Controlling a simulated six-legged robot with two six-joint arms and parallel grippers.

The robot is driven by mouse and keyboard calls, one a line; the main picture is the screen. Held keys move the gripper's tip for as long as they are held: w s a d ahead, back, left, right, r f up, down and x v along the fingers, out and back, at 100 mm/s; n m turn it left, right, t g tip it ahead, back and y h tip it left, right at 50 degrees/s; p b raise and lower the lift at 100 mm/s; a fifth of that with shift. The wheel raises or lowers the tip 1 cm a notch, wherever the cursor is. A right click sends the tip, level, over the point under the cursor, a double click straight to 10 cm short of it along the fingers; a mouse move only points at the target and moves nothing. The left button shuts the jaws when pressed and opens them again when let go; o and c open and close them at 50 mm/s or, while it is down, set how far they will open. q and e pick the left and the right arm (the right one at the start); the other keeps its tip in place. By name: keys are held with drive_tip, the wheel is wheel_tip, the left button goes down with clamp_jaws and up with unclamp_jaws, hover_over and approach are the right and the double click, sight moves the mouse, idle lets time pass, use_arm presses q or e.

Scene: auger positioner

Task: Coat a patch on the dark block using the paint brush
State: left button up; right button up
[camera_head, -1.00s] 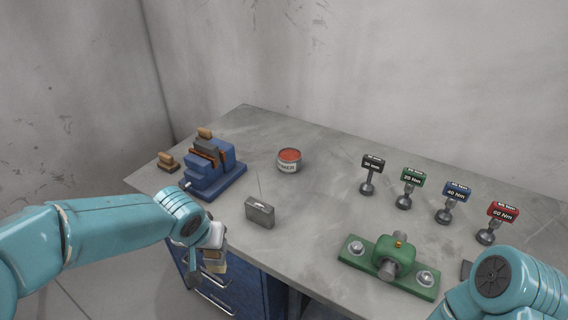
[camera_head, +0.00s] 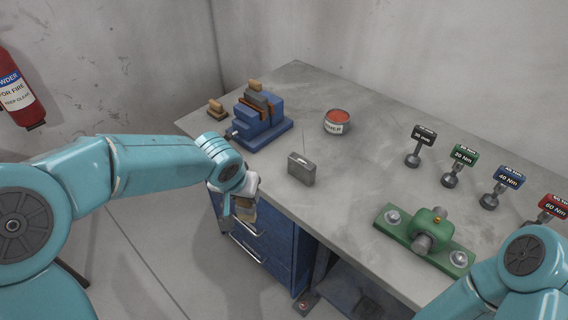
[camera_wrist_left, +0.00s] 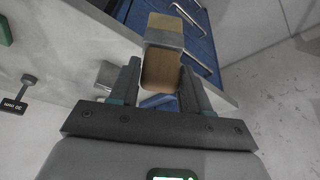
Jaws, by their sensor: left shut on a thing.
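The paint brush, tan with a grey metal band, is held by my left gripper (camera_head: 240,192). The brush (camera_head: 243,214) hangs beside the bench's front edge, over the drawers. In the left wrist view the brush (camera_wrist_left: 163,70) lies between the two fingers of the left gripper (camera_wrist_left: 160,82). The dark block (camera_head: 259,99) is clamped in a blue vise (camera_head: 262,126) at the far left of the bench, with a small wooden piece (camera_head: 255,86) on top of it. An open tin of red paint (camera_head: 337,120) stands right of the vise. My right gripper is out of view.
A small grey box with a thin antenna (camera_head: 301,170) stands near the front edge. A wooden-topped block (camera_head: 216,109) lies left of the vise. Several torque-labelled tools (camera_head: 460,163) and a green fixture (camera_head: 426,236) stand at right. The bench middle is clear.

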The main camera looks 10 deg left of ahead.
sight(239, 219)
use_arm(q)
drive_tip(key=shift+a, duration=0.1)
idle(0.3)
drive_tip(key=s+f, duration=0.4)
drive_tip(key=shift+f, duration=0.3)
